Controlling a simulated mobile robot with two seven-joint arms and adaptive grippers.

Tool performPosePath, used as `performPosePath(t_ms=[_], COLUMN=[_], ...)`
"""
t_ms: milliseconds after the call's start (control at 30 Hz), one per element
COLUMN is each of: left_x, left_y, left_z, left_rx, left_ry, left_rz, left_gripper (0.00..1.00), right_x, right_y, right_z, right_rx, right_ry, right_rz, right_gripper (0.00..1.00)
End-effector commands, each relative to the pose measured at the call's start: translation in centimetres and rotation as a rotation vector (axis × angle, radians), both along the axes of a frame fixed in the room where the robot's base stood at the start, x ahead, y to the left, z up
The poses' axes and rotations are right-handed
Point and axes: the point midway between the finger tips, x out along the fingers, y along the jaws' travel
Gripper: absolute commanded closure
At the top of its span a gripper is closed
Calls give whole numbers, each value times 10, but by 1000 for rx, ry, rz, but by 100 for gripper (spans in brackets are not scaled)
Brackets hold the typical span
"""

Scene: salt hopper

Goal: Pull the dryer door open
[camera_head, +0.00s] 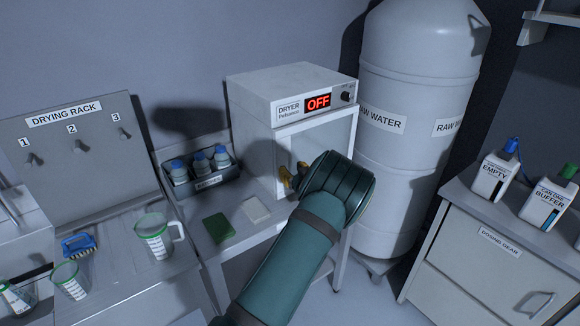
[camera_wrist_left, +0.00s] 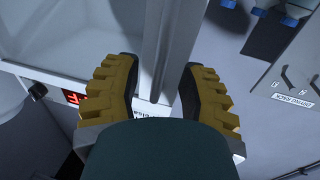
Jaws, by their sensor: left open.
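The white dryer (camera_head: 290,90) stands on a small table, with a red OFF display (camera_head: 318,101) on its front. Its door (camera_head: 325,138) looks shut, and my arm hides its lower part. My left gripper (camera_head: 290,180) is at the left side of the door front, its yellow fingers partly hidden by my wrist. In the left wrist view my left gripper (camera_wrist_left: 163,95) is open, with a finger on each side of a pale upright bar (camera_wrist_left: 170,45), which looks like the door handle. I cannot tell whether the fingers touch it. My right gripper is not in view.
A large raw water tank (camera_head: 415,130) stands close to the dryer's right. A bottle tray (camera_head: 205,185), green pad (camera_head: 219,228) and white pad (camera_head: 256,210) are left of my arm. A measuring jug (camera_head: 155,240) stands further left. A dosing gear cabinet (camera_head: 480,265) is at right.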

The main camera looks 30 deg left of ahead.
Motion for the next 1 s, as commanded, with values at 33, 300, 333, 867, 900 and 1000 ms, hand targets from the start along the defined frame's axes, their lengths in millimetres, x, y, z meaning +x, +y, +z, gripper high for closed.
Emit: performPosePath(t_ms=[33, 300, 333, 867, 900, 1000], left_x=[4, 13, 13, 13, 13, 12], left_y=[6, 18, 19, 18, 18, 15], left_z=[0, 0, 0, 0, 0, 0], left_rx=[1, 0, -1, -1, -1, -2], left_ry=[-1, 0, 1, 1, 1, -1], left_rz=[1, -1, -1, 0, 0, 7], left_gripper=[59, 59, 59, 100, 100, 100], right_x=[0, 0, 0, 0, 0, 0], right_y=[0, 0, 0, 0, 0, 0], right_z=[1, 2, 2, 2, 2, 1], right_rx=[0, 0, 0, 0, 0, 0], right_ry=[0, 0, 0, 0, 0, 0], right_rz=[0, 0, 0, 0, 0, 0], right_gripper=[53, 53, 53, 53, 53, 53])
